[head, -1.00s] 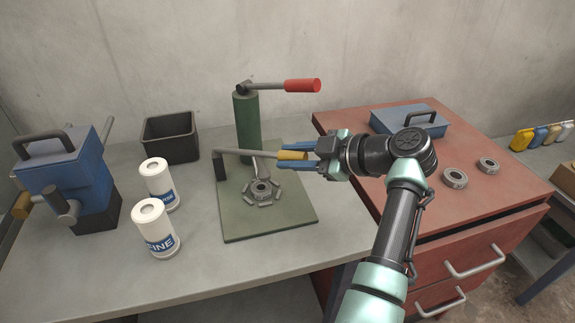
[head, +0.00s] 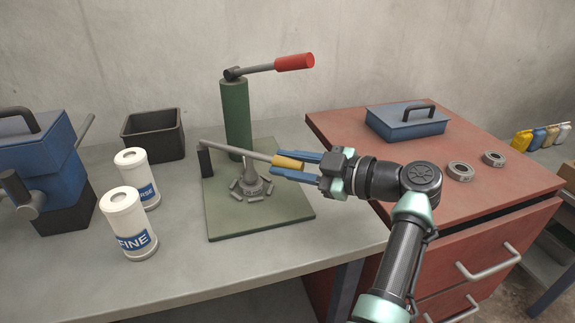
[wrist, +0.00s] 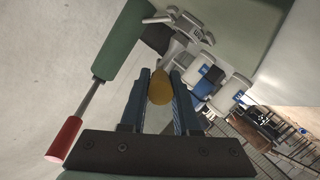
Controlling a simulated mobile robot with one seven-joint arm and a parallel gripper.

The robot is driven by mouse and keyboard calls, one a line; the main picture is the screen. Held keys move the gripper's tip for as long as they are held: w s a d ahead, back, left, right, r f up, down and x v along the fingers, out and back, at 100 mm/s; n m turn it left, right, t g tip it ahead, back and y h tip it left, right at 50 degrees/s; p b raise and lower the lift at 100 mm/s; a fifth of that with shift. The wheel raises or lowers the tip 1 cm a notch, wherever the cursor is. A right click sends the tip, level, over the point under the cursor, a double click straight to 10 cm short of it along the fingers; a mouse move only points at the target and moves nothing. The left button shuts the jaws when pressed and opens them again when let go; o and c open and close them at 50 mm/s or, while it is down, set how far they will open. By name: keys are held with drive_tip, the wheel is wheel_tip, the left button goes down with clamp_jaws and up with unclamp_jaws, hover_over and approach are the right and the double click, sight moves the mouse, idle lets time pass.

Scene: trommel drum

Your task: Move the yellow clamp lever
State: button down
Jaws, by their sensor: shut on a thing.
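The yellow clamp lever (head: 287,162) is a yellow grip on a grey rod that runs left to a dark upright post (head: 205,160) on the green base plate (head: 225,221). The rod slopes down to the right toward the grip. My gripper (head: 297,164) comes from the right with its blue fingers shut around the yellow grip. In the wrist view the grip (wrist: 160,88) sits between the two fingers. A grey round part (head: 254,187) with small pieces around it lies on the plate below the rod.
A green column (head: 237,115) with a red-handled lever (head: 294,62) rises behind the clamp. Two white canisters, one marked FINE (head: 128,225), stand left. A red cabinet (head: 400,152) carries a blue case (head: 405,123) at right.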

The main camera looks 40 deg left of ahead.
drive_tip(key=shift+f, duration=0.3)
drive_tip(key=c, duration=0.7)
unclamp_jaws()
drive_tip(key=shift+o, duration=0.3)
drive_tip(key=shift+r, duration=0.1)
drive_tip(key=d+r, duration=0.2)
drive_tip(key=d, duration=1)
drive_tip(key=shift+w+d+r, duration=0.2)
drive_tip(key=shift+w+d, duration=0.15)
drive_tip(key=shift+w, duration=0.05)
drive_tip(key=shift+w, duration=0.1)
